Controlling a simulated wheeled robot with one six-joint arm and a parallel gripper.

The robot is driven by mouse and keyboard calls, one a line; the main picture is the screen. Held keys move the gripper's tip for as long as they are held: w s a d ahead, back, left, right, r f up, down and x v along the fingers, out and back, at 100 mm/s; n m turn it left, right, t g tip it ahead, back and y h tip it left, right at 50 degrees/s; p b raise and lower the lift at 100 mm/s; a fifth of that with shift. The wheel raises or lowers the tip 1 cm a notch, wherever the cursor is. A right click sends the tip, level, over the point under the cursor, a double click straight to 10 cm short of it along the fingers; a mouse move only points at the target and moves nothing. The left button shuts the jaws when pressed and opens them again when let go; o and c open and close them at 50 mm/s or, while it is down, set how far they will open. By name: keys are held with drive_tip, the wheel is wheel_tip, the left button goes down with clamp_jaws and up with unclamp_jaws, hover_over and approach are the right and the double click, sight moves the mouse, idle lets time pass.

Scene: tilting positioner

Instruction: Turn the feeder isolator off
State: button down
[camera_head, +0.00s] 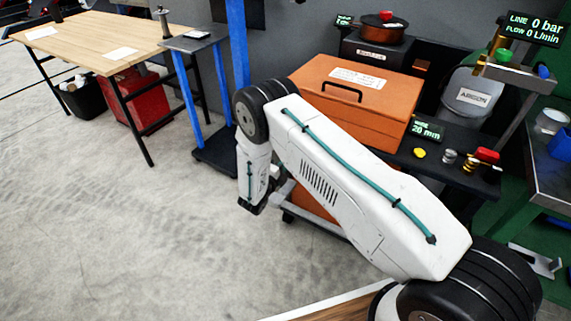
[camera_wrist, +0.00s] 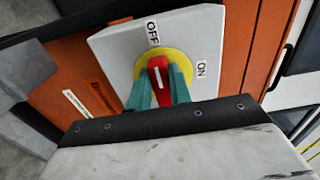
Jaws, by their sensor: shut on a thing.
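In the wrist view the feeder isolator's red handle (camera_wrist: 157,70) sits on a round yellow plate (camera_wrist: 184,61) on a light grey box (camera_wrist: 117,48). An OFF label (camera_wrist: 152,31) is above the handle and an ON label (camera_wrist: 201,69) is to its right. The handle stands nearly upright in the picture, its upper end towards OFF. My gripper (camera_wrist: 158,88) is shut on the handle, with a teal finger on each side. In the head view my gripper (camera_head: 250,207) is low at the left end of my arm; the isolator is hidden there.
The grey box is on an orange cabinet face (camera_wrist: 250,65). In the head view an orange case (camera_head: 340,95) and a dark bench top (camera_head: 440,165) lie behind my arm. A blue post (camera_head: 237,45) stands close by.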

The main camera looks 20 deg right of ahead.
drive_tip(key=shift+f, duration=0.1)
drive_tip(key=c, duration=1.3)
unclamp_jaws()
drive_tip(key=shift+a, duration=0.1)
drive_tip(key=shift+v, duration=3.95)
